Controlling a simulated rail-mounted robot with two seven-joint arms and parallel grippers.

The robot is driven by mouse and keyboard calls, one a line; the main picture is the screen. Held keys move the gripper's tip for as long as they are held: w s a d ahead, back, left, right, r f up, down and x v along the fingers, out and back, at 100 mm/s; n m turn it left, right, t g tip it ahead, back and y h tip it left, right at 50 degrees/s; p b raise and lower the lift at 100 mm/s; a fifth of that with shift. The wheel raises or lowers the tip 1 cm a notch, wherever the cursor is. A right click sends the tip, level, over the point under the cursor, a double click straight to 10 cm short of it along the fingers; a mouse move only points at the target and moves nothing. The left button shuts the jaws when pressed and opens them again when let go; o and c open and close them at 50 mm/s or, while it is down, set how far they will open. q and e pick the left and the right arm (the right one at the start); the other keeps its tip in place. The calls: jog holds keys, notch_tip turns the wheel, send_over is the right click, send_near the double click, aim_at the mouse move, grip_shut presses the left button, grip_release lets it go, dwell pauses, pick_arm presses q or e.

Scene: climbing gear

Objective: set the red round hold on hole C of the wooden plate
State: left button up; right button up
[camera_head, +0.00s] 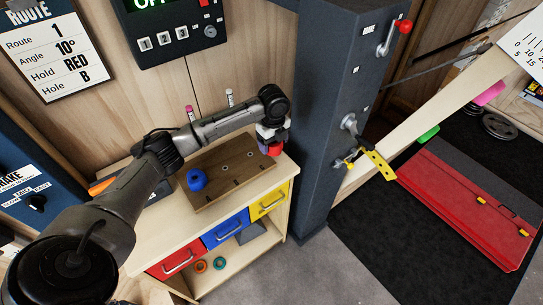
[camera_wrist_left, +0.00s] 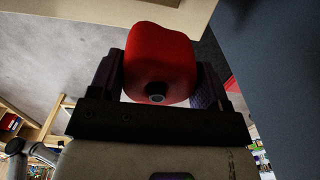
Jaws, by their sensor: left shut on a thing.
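My left gripper (camera_head: 270,138) is shut on the red round hold (camera_head: 274,149), at the right end of the wooden plate (camera_head: 216,165). In the left wrist view the red hold (camera_wrist_left: 160,60) sits between the two fingers (camera_wrist_left: 158,85), with a dark round socket facing the camera. The plate lies tilted on the cabinet top and has several small dark marks or holes; their letters cannot be read. A blue round hold (camera_head: 197,179) sits at the plate's left side. Whether the red hold touches the plate cannot be told. My right gripper is out of view.
The cabinet has red, blue and yellow drawers (camera_head: 226,229). A dark blue column (camera_head: 343,100) stands close to the right of the gripper. A wall card (camera_head: 50,50) reads Hold RED, Hole B. A red mat (camera_head: 470,200) lies at far right.

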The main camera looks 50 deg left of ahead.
pick_arm(q)
jog(key=shift+w+f, duration=0.15)
jog(key=b, duration=0.2)
send_over(250, 154)
notch_tip(250, 154, down, 7)
jog(key=shift+d+r, duration=0.1)
jog(key=shift+r, duration=0.05)
jog(key=shift+f, duration=2.05)
jog(key=o, duration=1)
jog(key=shift+f, duration=0.1)
